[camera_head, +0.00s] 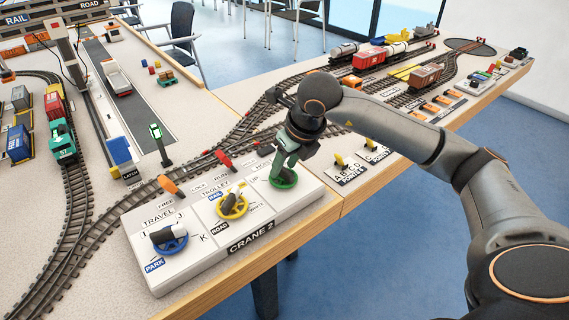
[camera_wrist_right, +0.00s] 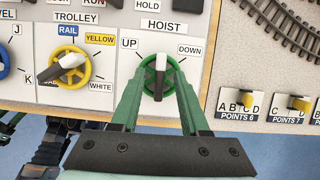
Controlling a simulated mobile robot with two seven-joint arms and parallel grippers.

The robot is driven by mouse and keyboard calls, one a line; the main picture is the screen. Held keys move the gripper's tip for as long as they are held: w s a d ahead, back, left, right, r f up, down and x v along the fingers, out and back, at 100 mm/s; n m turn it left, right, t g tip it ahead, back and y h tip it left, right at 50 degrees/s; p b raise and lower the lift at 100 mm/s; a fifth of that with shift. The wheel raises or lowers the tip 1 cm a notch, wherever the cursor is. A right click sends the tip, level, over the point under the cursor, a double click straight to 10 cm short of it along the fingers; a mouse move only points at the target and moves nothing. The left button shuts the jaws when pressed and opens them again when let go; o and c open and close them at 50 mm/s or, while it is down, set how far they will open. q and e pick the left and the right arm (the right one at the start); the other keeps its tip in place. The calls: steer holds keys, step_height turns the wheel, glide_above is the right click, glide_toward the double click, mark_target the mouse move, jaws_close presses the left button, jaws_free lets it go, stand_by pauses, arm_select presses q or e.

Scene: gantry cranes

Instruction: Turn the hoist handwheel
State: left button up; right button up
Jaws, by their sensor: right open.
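The hoist handwheel is a green ring with a black-and-white handle across it, at the right end of the control panel in the head view (camera_head: 284,182). In the right wrist view the wheel (camera_wrist_right: 171,88) sits under the HOIST label, its white handle tip pointing between UP and DOWN. My right gripper (camera_head: 286,163) is over the wheel and partly covers it. In the right wrist view the open green fingers (camera_wrist_right: 157,82) lie on either side of the wheel and handle; whether they touch it I cannot tell.
The yellow trolley wheel (camera_head: 233,206) and blue travel wheel (camera_head: 170,239) are left of the hoist on the CRANE 2 panel (camera_head: 205,262). Levers marked POINTS (camera_head: 345,172) stand to the right. Tracks, trains and a signal post lie behind the panel.

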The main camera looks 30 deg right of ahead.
arm_select(q)
steer(key=shift+w+d+r+p, duration=0.1)
steer(key=shift+d+r+p, duration=0.1)
steer(key=shift+r+p, duration=0.6)
arm_select(e)
steer(key=v, duration=1.2)
arm_select(q)
steer(key=shift+f, duration=0.1)
